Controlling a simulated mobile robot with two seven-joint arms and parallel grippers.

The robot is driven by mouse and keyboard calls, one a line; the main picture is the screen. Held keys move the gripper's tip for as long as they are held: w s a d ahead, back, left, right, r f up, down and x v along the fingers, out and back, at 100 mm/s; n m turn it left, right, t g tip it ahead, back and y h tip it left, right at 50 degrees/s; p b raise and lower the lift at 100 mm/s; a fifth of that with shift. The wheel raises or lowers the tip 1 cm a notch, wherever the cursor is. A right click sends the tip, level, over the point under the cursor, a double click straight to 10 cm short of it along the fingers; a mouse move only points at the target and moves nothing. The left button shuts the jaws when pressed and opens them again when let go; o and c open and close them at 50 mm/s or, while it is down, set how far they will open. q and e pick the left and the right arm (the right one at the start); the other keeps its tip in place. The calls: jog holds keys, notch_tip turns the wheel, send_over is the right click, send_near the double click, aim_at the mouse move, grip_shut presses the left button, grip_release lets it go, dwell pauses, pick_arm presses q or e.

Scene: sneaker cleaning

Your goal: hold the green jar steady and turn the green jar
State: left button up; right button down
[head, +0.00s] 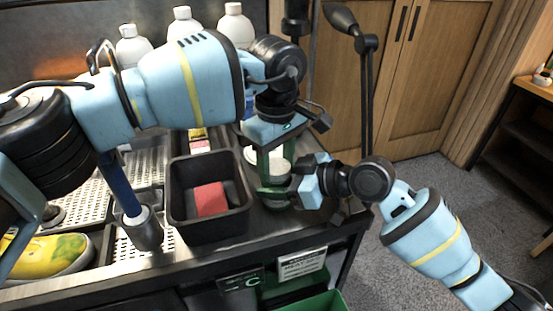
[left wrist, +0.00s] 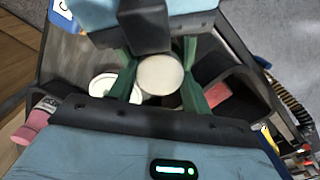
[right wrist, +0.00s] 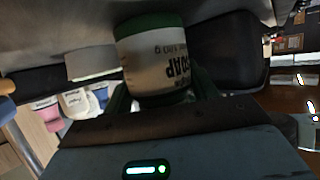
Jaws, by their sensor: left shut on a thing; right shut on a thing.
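The green jar shows in the right wrist view (right wrist: 155,62) as a pale body with dark "SOAP" lettering, upside down in the picture, and a green band. In the left wrist view its round cream end (left wrist: 160,74) lies between green fingers. My left gripper (head: 276,158) comes from above, shut on the jar. My right gripper (head: 280,193) comes from the right, lower down, also shut on it. The grippers hide most of the jar in the head view. Whether it touches the counter is hard to tell.
A black bin (head: 177,205) with a red sponge (head: 210,198) stands just left of the jar. A white round dish (left wrist: 103,85) is close beside it. White bottles (head: 183,27) stand at the back. A yellow sneaker (head: 45,254) lies far left. The counter's right edge is close.

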pick_arm(q)
jog(key=n, duration=1.2)
jog(key=shift+n, duration=0.4)
jog(key=o, duration=1.1)
jog(key=shift+r, duration=0.1)
